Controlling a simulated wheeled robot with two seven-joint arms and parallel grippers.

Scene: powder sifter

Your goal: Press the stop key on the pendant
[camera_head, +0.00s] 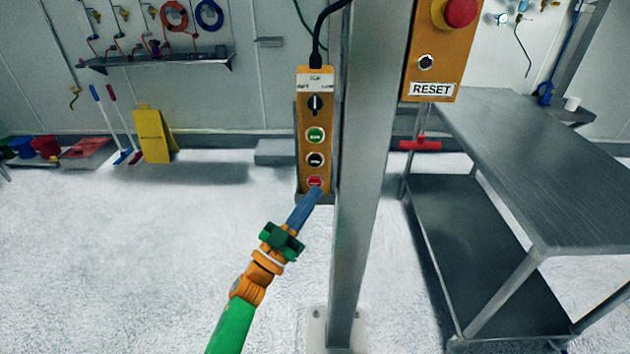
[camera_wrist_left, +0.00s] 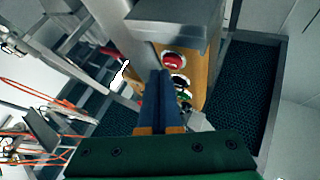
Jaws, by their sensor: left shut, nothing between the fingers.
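The orange pendant (camera_head: 304,150) hangs upright beside a metal post. From the top it has a selector knob (camera_head: 315,104), a green key (camera_head: 315,135), a black key (camera_head: 315,160) and a red key (camera_head: 314,181) at the bottom, which I take as the stop key. My left gripper (camera_head: 316,193) is shut and empty, its blue fingertips at the red key's lower edge. In the left wrist view the red key (camera_wrist_left: 173,60) lies just up and right of the fingertips (camera_wrist_left: 160,73). I cannot tell whether they touch it. My right gripper is not in view.
The metal post (camera_head: 362,180) stands just right of the pendant. An orange box (camera_head: 440,50) with a red mushroom button and a RESET label is on its right. A steel table (camera_head: 540,170) stands at the right.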

